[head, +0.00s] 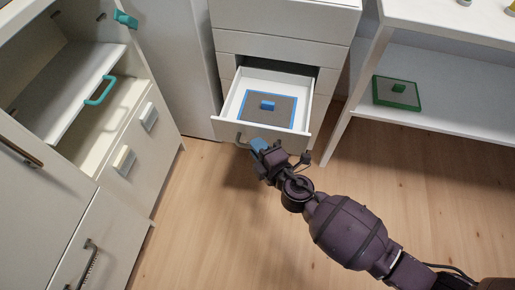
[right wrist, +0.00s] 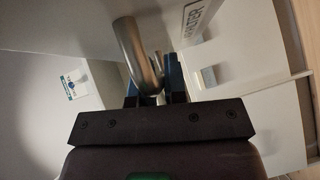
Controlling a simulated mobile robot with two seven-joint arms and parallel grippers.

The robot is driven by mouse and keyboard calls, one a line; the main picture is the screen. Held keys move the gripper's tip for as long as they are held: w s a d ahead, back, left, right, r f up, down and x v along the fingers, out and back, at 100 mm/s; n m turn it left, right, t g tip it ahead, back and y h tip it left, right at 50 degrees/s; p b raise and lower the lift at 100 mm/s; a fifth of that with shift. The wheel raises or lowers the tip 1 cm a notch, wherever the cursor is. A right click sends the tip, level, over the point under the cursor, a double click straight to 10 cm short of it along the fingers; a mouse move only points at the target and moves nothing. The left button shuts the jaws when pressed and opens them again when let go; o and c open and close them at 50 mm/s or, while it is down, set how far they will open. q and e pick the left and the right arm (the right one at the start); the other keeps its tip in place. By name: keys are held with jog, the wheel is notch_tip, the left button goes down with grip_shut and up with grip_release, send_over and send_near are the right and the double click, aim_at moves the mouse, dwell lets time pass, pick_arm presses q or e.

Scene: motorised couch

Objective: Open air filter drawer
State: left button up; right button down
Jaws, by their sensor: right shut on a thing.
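The air filter drawer (head: 223,128) is a white drawer pulled well out of a white cabinet. A blue-framed grey filter panel (head: 284,108) with a blue handle block (head: 267,105) lies inside it. My right gripper (head: 255,145) is at the drawer's front, shut on its handle (head: 239,140). In the right wrist view the metal handle (right wrist: 138,55) curves down between the blue fingers (right wrist: 152,85). Part of the handle is hidden by the gripper. My left gripper is in neither view.
A white cabinet with an open compartment and a teal handle (head: 100,90) stands at left. A white shelf unit (head: 450,70) at right holds a green-framed panel (head: 396,93). The wooden floor (head: 200,220) before the drawer is clear apart from my right arm.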

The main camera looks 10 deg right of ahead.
dwell(0.4)
jog(key=c, duration=1.4)
grip_release()
jog(key=shift+c, duration=0.2)
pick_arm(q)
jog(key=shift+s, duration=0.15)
pick_arm(e)
jog(key=shift+s+d, duration=0.1)
jog(key=shift+s, duration=0.1)
